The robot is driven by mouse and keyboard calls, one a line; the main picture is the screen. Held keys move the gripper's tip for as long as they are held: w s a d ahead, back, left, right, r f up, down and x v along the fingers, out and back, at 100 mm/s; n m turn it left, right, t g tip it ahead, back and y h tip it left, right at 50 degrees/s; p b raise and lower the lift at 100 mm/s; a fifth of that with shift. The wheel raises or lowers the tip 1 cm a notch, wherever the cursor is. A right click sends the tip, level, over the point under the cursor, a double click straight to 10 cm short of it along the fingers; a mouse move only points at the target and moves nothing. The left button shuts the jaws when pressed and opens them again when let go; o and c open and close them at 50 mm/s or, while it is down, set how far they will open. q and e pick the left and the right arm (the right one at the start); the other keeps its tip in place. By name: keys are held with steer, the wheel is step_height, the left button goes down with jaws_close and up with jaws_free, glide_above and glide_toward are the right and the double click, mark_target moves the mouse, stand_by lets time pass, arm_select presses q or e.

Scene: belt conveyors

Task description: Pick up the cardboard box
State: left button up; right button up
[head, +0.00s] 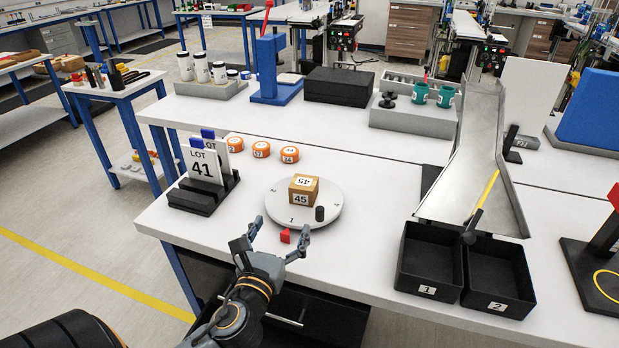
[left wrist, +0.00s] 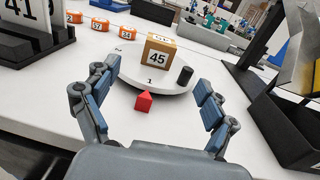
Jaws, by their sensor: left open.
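The cardboard box (head: 303,189), small and brown with a white "45" label, stands on a round white turntable (head: 275,212) on the white table. It also shows in the left wrist view (left wrist: 158,54), straight ahead between my fingers. My left gripper (head: 277,232) is open and empty at the front edge of the turntable, short of the box. Its fingers in the left wrist view (left wrist: 152,100) are spread wide, with a red wedge marker (left wrist: 143,102) between them on the table. My right gripper is not in view.
A small black cylinder (head: 320,213) stands on the turntable right of the box. A black rack with a "LOT 41" card (head: 203,163) is at left. Several orange discs (head: 261,149) lie behind. Black bins (head: 428,264) and a metal chute (head: 467,150) are at right.

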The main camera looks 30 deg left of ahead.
mark_target(300, 190)
arm_select(q)
steer(key=shift+x, duration=1.2)
steer(key=p+x, duration=0.1)
steer(key=x, duration=0.4)
steer(key=shift+w+r, duration=0.1)
steer(key=shift+w, duration=0.15)
steer(key=shift+w+a, duration=0.15)
steer(key=shift+w, duration=0.4)
steer(key=p+x, duration=0.1)
steer(key=x, duration=0.3)
steer(key=shift+w, duration=0.25)
steer(key=shift+w+a+f, duration=0.1)
steer(key=shift+w+f, duration=0.2)
steer(key=shift+s, duration=0.1)
steer(key=shift+c, duration=0.4)
steer(key=c, duration=1.1)
steer(key=shift+r, duration=0.1)
steer(key=shift+c, duration=0.6)
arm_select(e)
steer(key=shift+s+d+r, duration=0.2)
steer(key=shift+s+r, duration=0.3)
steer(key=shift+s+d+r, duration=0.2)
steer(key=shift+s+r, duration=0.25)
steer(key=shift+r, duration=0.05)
